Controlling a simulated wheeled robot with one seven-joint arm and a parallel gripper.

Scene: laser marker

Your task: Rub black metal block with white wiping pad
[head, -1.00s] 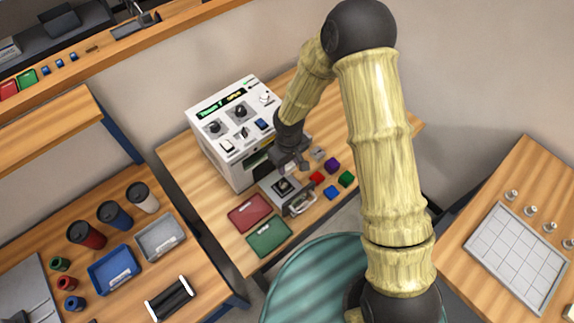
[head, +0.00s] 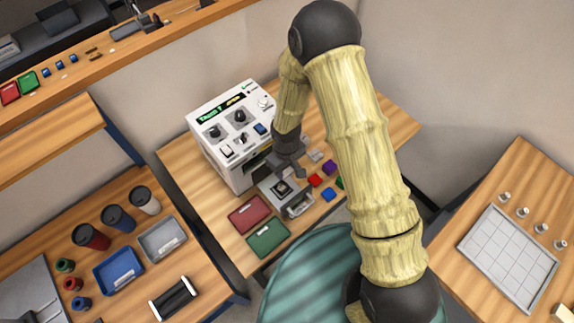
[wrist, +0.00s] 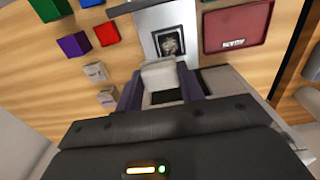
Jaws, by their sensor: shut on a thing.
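The black metal block (wrist: 170,43) sits in a grey fixture plate (wrist: 149,22) in the wrist view; a pale pattern shows on its top. In the head view the block (head: 281,187) is on the plate in front of the white machine. My gripper (wrist: 160,82) is shut on the white wiping pad (wrist: 159,73), which shows between its two fingers. The pad is close to the block in the wrist picture; I cannot tell whether they touch. In the head view my gripper (head: 287,170) is just behind the block, and the pad is hard to make out.
The white machine (head: 225,125) stands close behind and left. A red tray (head: 249,214) and a green tray (head: 267,237) lie left of and in front of the fixture. Small white pieces (wrist: 95,71) lie nearby.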

